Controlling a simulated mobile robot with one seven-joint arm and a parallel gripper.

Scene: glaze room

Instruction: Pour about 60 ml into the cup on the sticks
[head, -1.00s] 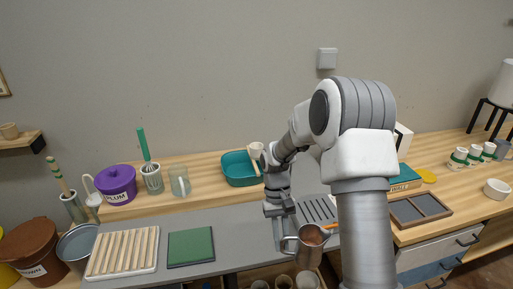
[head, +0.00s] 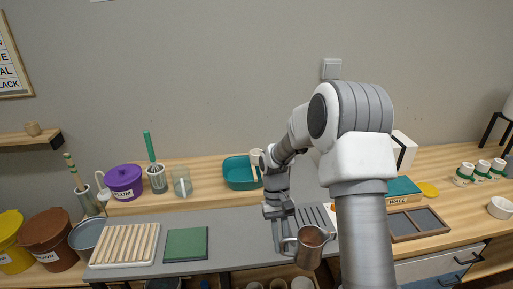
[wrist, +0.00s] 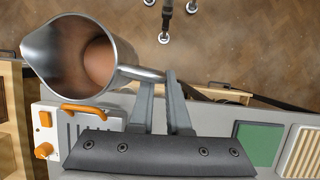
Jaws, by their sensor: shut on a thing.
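My gripper (head: 284,236) is shut on the handle of a metal jug (head: 309,250), held in front of the grey worktop's edge. The wrist view shows the jug (wrist: 70,60) roughly upright, spout to the left, with brown liquid inside, and my fingers (wrist: 162,84) at its handle. A pale slatted rack of sticks (head: 125,245) lies on the worktop at the left. No cup shows on it. Its edge also shows at the right of the wrist view (wrist: 304,152). Which cup the task means cannot be told.
A green board (head: 186,243) lies right of the rack. Behind stand a purple bucket (head: 124,182), a glass (head: 182,182) and a teal basin (head: 240,172). A grey device with orange handle (wrist: 82,111) is near the jug. Banded cups (head: 481,171) stand far right.

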